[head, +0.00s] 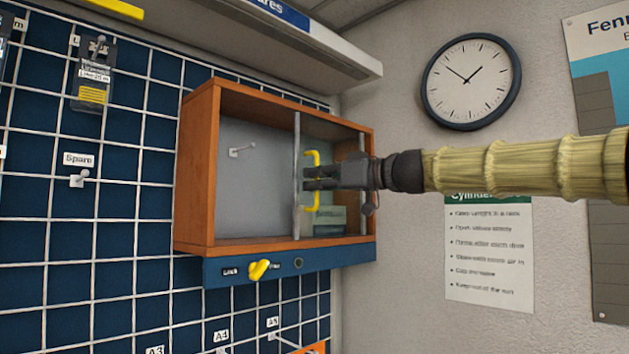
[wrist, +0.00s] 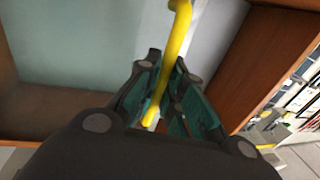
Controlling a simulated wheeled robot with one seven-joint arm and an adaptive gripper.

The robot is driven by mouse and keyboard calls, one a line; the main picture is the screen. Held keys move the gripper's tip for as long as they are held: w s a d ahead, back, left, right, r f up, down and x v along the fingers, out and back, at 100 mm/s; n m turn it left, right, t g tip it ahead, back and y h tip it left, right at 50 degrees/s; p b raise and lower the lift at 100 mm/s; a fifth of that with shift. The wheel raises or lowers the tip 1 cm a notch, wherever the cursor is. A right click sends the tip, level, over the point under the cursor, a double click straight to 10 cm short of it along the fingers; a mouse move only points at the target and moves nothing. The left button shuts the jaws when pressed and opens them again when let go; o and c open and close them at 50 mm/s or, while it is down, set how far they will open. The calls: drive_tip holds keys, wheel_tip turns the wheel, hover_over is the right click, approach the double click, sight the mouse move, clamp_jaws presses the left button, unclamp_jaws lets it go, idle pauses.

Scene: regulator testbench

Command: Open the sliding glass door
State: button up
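The sliding glass door (head: 327,135) is a tinted pane with a grey upright edge (head: 297,205), across the right part of an orange-brown wooden cabinet (head: 199,170). Its yellow bow handle (head: 313,153) stands upright near that edge. My gripper (head: 308,177) reaches in from the right at the handle. In the wrist view, the yellow handle (wrist: 177,40) passes between the two fingers of my gripper (wrist: 167,62), which look closed against it. Part of the handle is hidden behind the fingers in the head view.
The cabinet's left part shows a grey back with a peg (head: 241,150). A shelf (head: 310,45) overhangs above. A clock (head: 471,82) and poster (head: 489,255) hang on the right wall.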

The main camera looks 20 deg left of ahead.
drive_tip(key=o, duration=0.5)
drive_tip(key=shift+d, duration=0.15)
drive_tip(key=d, duration=0.4)
drive_tip(key=s+d, duration=0.1)
drive_tip(key=d, duration=0.2)
drive_tip(key=s+d, duration=0.1)
drive_tip(key=d, duration=0.3)
drive_tip(key=shift+s+d, duration=0.25)
drive_tip(key=shift+d, duration=0.1)
